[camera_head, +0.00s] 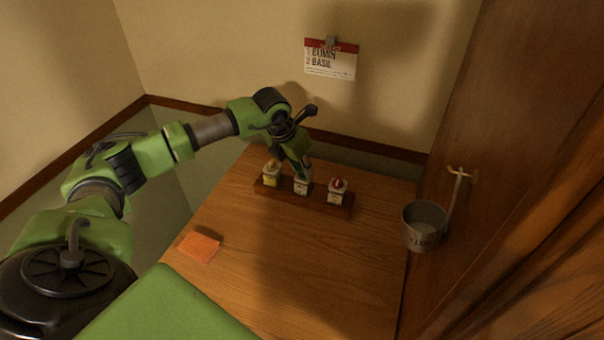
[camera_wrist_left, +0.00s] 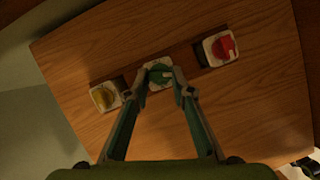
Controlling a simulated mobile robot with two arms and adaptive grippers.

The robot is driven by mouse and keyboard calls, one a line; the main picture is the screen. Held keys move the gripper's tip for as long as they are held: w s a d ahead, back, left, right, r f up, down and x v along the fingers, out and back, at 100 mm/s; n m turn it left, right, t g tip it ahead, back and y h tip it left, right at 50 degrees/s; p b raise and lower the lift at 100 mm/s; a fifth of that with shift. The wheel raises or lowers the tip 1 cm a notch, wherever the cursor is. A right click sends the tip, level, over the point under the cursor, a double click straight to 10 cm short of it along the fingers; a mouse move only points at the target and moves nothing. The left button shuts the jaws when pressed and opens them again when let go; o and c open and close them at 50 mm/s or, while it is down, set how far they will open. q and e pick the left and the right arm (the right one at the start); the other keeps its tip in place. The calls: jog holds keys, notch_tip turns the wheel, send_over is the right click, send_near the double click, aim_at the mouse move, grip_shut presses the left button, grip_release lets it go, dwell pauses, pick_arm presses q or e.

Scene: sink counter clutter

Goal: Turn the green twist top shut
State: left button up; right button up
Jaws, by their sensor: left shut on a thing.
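The green twist top (camera_wrist_left: 160,74) sits on the middle white jar in the left wrist view. My left gripper (camera_wrist_left: 162,79) is over this jar, with one finger on each side of the green top, shut on it. In the head view the gripper (camera_head: 302,172) comes down from above onto the middle jar (camera_head: 303,188) and hides most of its top. My right gripper is in neither view.
A yellow-topped jar (camera_head: 271,175) and a red-topped jar (camera_head: 337,192) stand on either side in a dark wooden rack (camera_head: 320,198). An orange cloth or sponge (camera_head: 200,247) lies on the counter. A metal bucket (camera_head: 424,226) hangs at the right. A card (camera_head: 330,60) hangs on the wall.

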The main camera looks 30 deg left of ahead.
pick_arm(q)
jog(key=m+b, duration=0.1)
jog(key=m+h+b, duration=0.1)
jog(key=m+b, duration=0.1)
jog(key=m, duration=0.1)
jog(key=shift+w+a+f+h+b, duration=0.1)
jog(key=shift+a+f+h+b, duration=0.05)
jog(key=shift+a+h+b, duration=0.15)
jog(key=m+g+h+b, duration=0.1)
jog(key=m+b, duration=0.1)
jog(key=m, duration=0.1)
jog(key=shift+w+m, duration=0.1)
jog(key=shift+m, duration=0.2)
jog(key=m+g+h+b, duration=0.1)
jog(key=m, duration=0.2)
jog(key=shift+w+a+b, duration=0.15)
jog(key=shift+b, duration=0.15)
jog(key=shift+w+r+m+g+b, duration=0.15)
jog(key=shift+m+g+b, duration=0.45)
jog(key=shift+m, duration=1.3)
jog(key=o, duration=1.1)
jog(key=shift+o, duration=0.2)
